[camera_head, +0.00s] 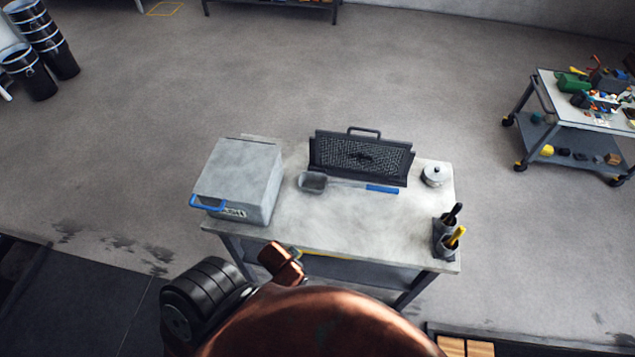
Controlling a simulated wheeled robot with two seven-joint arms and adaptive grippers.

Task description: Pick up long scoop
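The long scoop lies flat on the worktable (350,228). Its grey scoop head (313,182) is at the left and its blue handle (382,189) points right. It lies just in front of a dark mesh screen (360,156) that stands upright with a handle on top. A thin grey shaft joins the head and the handle. Neither of my gripper's fingers can be made out in the head view, and nothing is touching the scoop.
A grey box (245,175) with a blue handle stands at the table's left. A lidded pot (434,175) and a tool holder (444,243) stand at the right. The table's front middle is clear. A loaded cart (545,95) stands far right. Copper and black shapes fill the bottom.

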